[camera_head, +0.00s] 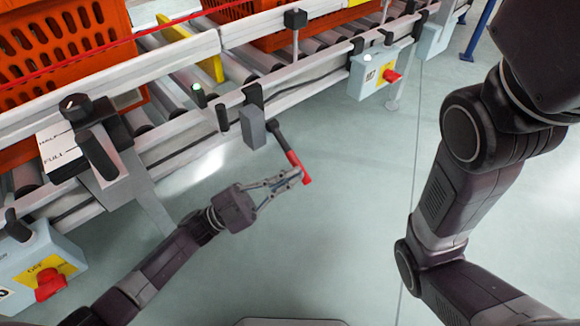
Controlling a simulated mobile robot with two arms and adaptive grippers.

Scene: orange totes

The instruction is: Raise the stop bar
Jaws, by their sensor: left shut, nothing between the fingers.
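A lever with a dark shaft and a red grip (293,160) sticks out from the near side of the roller conveyor, slanting down toward the right. My left gripper (297,178) is shut, with its fingertips at the lower end of the red grip. I cannot tell whether they touch it; nothing is held between the fingers. A yellow plate (208,62) stands across the rollers behind the lever; I cannot tell for sure if this is the stop bar. My right arm shows at the right, but its gripper is out of view.
Orange totes (60,45) stand on the conveyor at the left and at the top (290,30). A dial panel marked HALF and FULL (58,145) is at the left. Grey control boxes with red knobs hang at the lower left (30,262) and upper right (372,75). The floor is clear.

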